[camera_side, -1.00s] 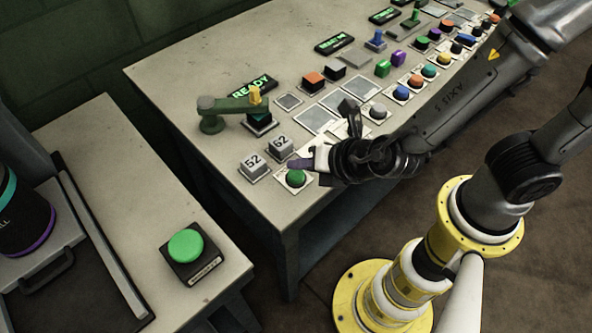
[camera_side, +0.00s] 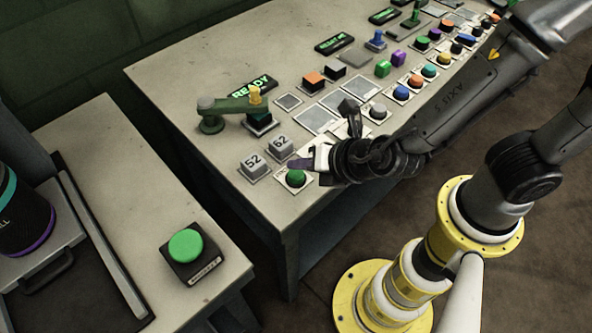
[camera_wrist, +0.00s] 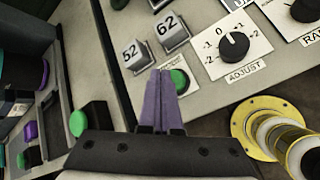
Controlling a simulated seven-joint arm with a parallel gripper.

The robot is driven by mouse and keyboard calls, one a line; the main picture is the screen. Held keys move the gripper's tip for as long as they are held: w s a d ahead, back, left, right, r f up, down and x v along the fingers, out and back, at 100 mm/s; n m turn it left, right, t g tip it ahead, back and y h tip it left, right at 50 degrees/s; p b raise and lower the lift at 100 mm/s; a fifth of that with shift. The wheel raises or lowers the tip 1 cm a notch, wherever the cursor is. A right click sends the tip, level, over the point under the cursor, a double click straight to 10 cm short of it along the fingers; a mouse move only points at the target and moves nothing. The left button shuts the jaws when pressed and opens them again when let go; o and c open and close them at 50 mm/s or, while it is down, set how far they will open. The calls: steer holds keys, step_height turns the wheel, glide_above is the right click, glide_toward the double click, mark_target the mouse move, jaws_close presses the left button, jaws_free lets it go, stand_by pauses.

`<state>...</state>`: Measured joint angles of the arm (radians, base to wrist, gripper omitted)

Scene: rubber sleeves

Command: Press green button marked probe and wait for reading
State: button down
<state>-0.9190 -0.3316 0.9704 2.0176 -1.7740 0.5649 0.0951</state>
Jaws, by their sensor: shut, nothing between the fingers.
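A green button (camera_side: 296,178) on a white plate sits near the front left corner of the long table; its label is mostly hidden and I cannot read it in full. My gripper (camera_side: 298,163) is shut and empty, with its purple fingertips just above and behind this button. I cannot tell whether they touch it. In the wrist view my gripper (camera_wrist: 163,76) points down beside the green button (camera_wrist: 178,81), which shows just right of the fingertips. A READY display (camera_side: 252,86) is lit beside a green lever device (camera_side: 228,106).
Two blocks marked 52 (camera_side: 254,164) and 62 (camera_side: 280,147) stand just behind the button. A larger green button (camera_side: 186,246) on a black box sits on the left side table. An ADJUST knob (camera_wrist: 234,46) and several coloured buttons line the table.

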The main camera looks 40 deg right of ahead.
mark_target(300, 177)
steer(key=shift+f, duration=0.1)
steer(key=shift+f, duration=0.35)
steer(key=shift+f, duration=0.4)
stand_by(1.1)
steer(key=shift+r, duration=0.8)
steer(key=shift+r, duration=0.1)
steer(key=shift+r, duration=2.45)
